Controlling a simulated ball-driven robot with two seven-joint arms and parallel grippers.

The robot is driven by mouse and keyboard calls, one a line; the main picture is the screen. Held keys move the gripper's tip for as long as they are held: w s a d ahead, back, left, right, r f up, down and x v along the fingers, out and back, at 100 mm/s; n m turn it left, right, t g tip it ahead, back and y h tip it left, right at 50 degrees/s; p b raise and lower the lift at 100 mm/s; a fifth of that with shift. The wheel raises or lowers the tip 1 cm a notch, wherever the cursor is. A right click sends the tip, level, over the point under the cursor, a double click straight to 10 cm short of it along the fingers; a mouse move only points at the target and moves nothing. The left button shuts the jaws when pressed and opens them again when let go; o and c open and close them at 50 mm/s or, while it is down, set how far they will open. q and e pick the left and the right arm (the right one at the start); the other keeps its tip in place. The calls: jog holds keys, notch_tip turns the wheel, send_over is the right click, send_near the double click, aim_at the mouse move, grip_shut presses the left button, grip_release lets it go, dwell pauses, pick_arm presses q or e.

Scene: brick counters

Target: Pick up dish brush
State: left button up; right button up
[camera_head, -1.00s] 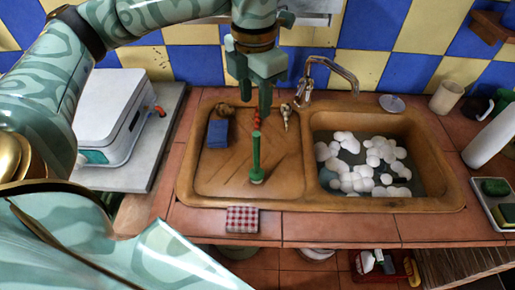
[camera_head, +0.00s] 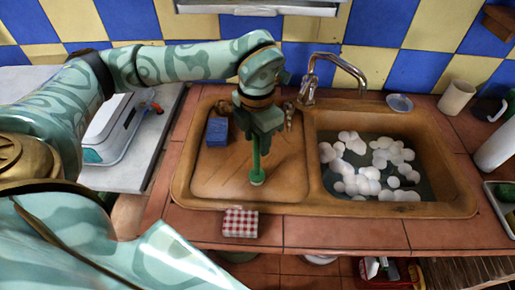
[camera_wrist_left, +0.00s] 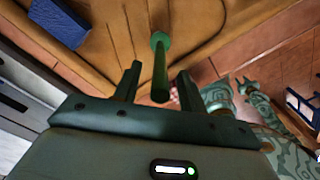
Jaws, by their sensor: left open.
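The dish brush (camera_head: 257,175) is green, with a slim handle and a round end. It stands roughly upright in the left, shallow basin of the brown sink. My left gripper (camera_head: 260,148) is open above that basin, pointing down, and hides the upper part of the handle. In the left wrist view the gripper (camera_wrist_left: 159,70) has one finger on each side of the brush handle (camera_wrist_left: 160,70). I cannot tell whether either finger touches it.
A blue sponge (camera_head: 217,132) lies at the basin's left. The right basin (camera_head: 462,200) holds water and several white foam balls. The faucet (camera_head: 310,85) rises behind. A checked cloth (camera_head: 240,223) lies on the front edge. A cup (camera_head: 456,98) and small dish (camera_head: 399,103) stand at the back right.

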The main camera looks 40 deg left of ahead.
pick_arm(q)
jog(key=shift+f, duration=0.95)
grip_shut()
jog(key=shift+r, duration=0.1)
